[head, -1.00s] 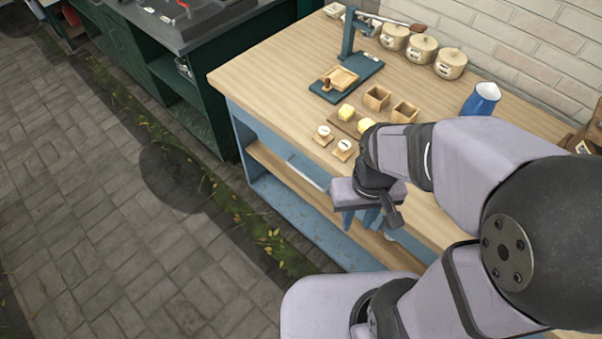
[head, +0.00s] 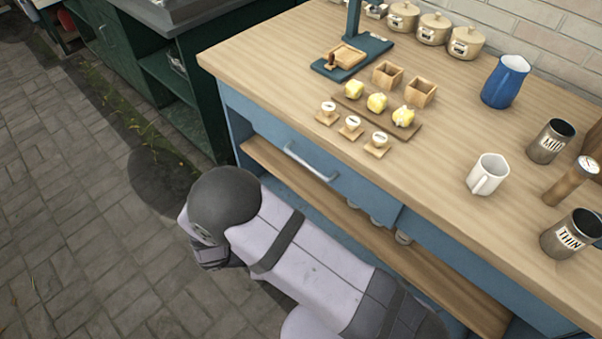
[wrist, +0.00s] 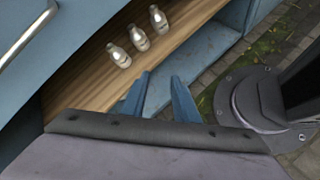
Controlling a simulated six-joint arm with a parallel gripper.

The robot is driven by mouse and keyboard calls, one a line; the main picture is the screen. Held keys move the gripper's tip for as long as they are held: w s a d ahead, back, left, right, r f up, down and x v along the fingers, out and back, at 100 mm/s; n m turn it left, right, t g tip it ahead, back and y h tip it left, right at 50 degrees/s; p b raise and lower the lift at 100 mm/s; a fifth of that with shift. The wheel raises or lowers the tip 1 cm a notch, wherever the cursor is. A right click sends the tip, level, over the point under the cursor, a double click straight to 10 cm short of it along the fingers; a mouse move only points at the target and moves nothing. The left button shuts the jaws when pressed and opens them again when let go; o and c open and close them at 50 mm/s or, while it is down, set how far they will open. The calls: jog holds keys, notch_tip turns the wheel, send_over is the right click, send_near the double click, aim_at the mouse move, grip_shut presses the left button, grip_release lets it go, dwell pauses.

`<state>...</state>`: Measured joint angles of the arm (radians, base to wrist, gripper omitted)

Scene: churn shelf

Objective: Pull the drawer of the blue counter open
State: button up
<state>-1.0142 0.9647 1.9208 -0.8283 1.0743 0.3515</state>
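The blue counter's drawer front (head: 345,180) faces the floor side under the wooden top and looks flush with the counter. Its silver bar handle (head: 310,163) is in plain sight in the head view. In the wrist view the handle (wrist: 28,38) lies at the upper left, on the blue drawer front (wrist: 80,40). My gripper (wrist: 160,82) shows two blue fingers, spread apart with nothing between them. They are to the right of the handle, apart from it, and appear over the open shelf. In the head view my arm hides the gripper.
Under the drawer is a wooden shelf (wrist: 90,75) with three small bottles (wrist: 139,38). The wooden counter top (head: 290,60) holds butter pieces, stamps, a blue jug (head: 505,82), a white mug (head: 487,174) and tins. The paved floor (head: 90,230) at left is open.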

jog(key=w+a+r+m+t, duration=0.2)
jog(key=w+a+r+t, duration=0.25)
jog(key=w+r, duration=0.4)
jog(key=m+t+h, duration=0.1)
jog(key=m+t, duration=0.2)
jog(key=m, duration=0.2)
send_near(305, 165)
jog(key=w, duration=0.1)
jog(key=shift+w+d+f+g, duration=0.15)
jog(key=shift+d+f+g, duration=0.05)
jog(key=shift+d+g, duration=0.05)
jog(key=shift+p+x, duration=0.6)
jog(key=shift+x, duration=3.1)
jog(key=shift+r, duration=0.1)
jog(key=shift+c, duration=0.3)
grip_shut()
